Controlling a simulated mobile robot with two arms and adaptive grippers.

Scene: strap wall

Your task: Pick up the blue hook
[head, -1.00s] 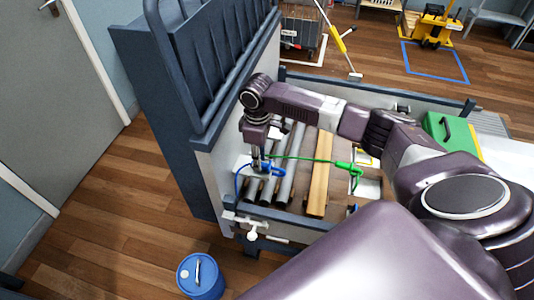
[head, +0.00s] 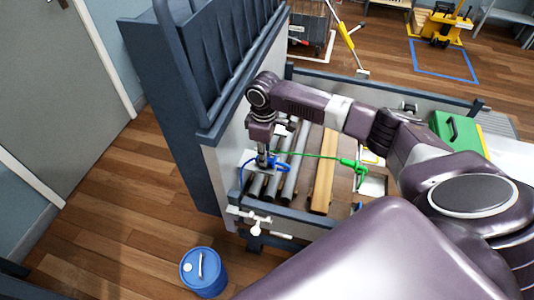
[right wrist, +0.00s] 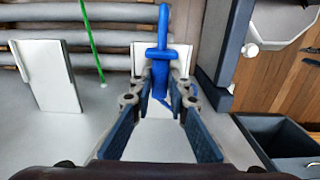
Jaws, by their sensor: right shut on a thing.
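The blue hook (head: 279,162) is at the near left end of the rack, beside the wall panel, with a blue strap (head: 242,176) hanging from it. My right gripper (head: 262,162) is at the hook, pointing down. In the right wrist view, the blue hook (right wrist: 160,62) stands out beyond the fingertips, and its lower part lies between them. My right gripper (right wrist: 160,96) is shut on it there. Whether the hook is clear of its support cannot be told. My left gripper is not in view.
A green hook (head: 354,165) with a taut green strap (head: 315,155) lies across the grey pipes (head: 295,170) and a wooden beam (head: 323,185). A blue drum (head: 204,271) stands on the floor. The dark rack frame (head: 180,95) rises on the left.

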